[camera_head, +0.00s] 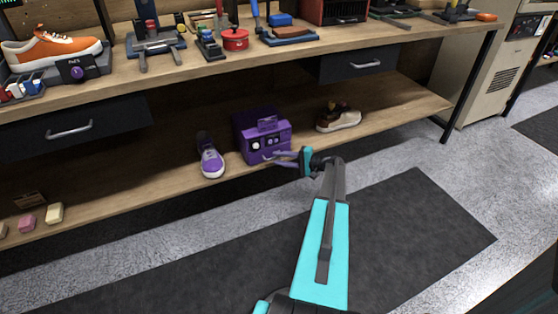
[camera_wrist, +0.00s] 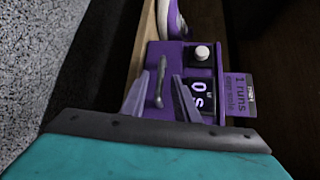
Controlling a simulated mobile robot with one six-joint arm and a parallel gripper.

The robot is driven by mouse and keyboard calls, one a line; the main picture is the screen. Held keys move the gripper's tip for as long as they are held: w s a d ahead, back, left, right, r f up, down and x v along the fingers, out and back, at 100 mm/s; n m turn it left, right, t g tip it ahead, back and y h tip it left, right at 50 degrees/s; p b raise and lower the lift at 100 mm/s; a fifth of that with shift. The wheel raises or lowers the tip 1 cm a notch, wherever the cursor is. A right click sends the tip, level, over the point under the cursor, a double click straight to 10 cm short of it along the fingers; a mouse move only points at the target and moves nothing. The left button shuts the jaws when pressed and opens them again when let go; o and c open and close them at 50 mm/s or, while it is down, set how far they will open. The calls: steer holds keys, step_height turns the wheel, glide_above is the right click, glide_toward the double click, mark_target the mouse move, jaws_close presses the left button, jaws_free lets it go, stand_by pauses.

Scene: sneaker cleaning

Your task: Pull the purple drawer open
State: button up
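The purple box (camera_head: 258,131) with the drawer stands on the lower shelf. In the wrist view its purple front (camera_wrist: 176,55) carries a grey bar handle (camera_wrist: 160,82), a white knob (camera_wrist: 202,53) and a small lit display (camera_wrist: 199,95). The drawer looks shut, though its edges are hard to make out. My gripper (camera_head: 278,157) is at the box's lower front. In the wrist view my gripper (camera_wrist: 161,76) is open, with one finger on each side of the handle. I cannot tell whether either finger touches the handle.
A purple sneaker (camera_head: 210,158) stands left of the box, and a brown and white shoe (camera_head: 338,118) stands to its right. The workbench top (camera_head: 200,72) is above, with dark drawers (camera_head: 75,122) under it. The floor in front holds a dark mat (camera_head: 400,225).

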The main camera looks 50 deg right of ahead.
steer(key=shift+w+a, duration=0.2)
steer(key=shift+w, duration=0.15)
jaws_close()
